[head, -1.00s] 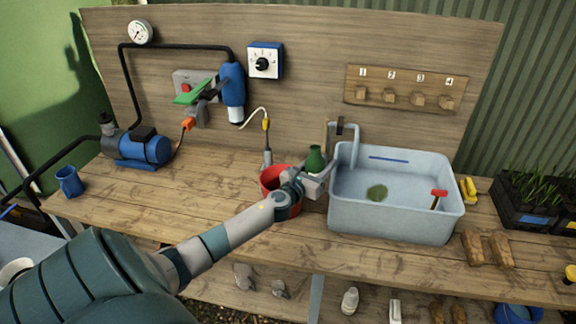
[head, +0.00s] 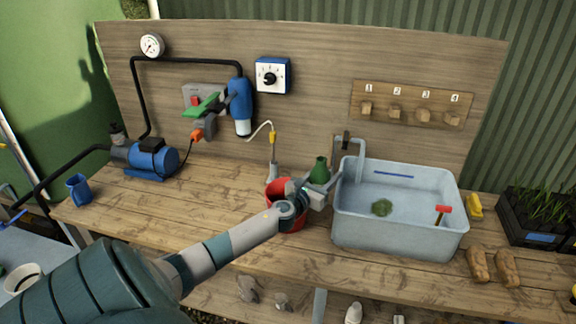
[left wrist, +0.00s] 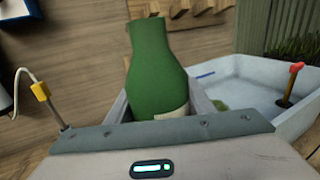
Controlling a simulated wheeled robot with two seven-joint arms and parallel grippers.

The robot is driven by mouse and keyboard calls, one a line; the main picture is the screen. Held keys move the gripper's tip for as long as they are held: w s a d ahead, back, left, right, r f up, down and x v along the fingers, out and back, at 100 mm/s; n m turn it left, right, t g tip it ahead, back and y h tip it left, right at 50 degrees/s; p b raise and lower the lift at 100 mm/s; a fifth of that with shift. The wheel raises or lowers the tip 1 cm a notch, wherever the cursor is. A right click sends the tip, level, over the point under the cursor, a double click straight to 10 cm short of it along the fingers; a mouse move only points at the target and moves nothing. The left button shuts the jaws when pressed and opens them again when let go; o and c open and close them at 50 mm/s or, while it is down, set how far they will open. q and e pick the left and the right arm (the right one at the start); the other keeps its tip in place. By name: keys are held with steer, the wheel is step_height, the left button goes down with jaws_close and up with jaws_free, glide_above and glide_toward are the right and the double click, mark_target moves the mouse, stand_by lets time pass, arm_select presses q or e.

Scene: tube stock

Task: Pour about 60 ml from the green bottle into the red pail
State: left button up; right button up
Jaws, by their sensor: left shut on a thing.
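The green bottle (head: 320,170) stands out above my left gripper (head: 322,188), between the red pail and the sink. In the left wrist view the green bottle (left wrist: 158,65) is between the two fingers, with its neck pointing up and a pale label low on its body. My left gripper (left wrist: 160,108) is shut on it. The red pail (head: 277,190) is on the bench, just left of the bottle, partly hidden behind my left wrist. My right gripper is not in view.
A grey sink (head: 400,240) with a green clump and a red-topped tool stands right of the bottle. A probe on a white cable (head: 273,165) stands behind the pail. The bench's left part is mostly clear.

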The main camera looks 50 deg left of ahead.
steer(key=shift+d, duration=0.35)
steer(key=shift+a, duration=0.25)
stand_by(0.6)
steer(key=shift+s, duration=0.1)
